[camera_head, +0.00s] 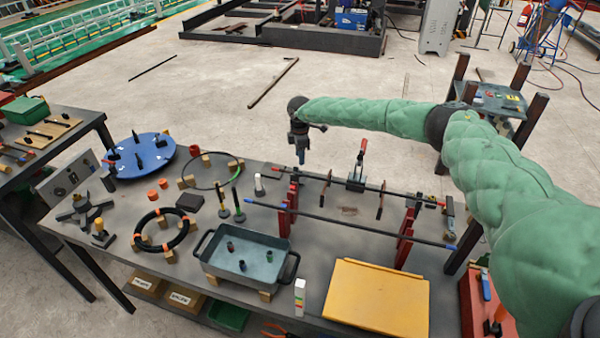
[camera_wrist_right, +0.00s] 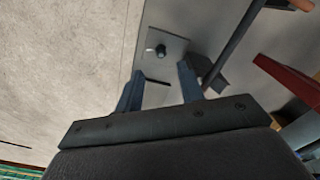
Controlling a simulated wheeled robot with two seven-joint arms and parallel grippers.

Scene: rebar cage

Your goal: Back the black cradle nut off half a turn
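A small dark nut or knob (camera_wrist_right: 160,50) stands on a pale grey plate (camera_wrist_right: 176,44) in the right wrist view, beyond my right fingertips and between their lines. It looks like the black cradle nut, but I cannot be sure. In the head view I cannot pick it out. My left gripper is not in view.
Long dark rods (camera_head: 350,226) lie across the red stands, with a red-handled clamp (camera_head: 358,172) on the rear rod. A blue-grey tray (camera_head: 246,262), black ring (camera_head: 161,230), yellow panel (camera_head: 378,298) and blue disc (camera_head: 140,155) fill the grey table. Open floor lies behind.

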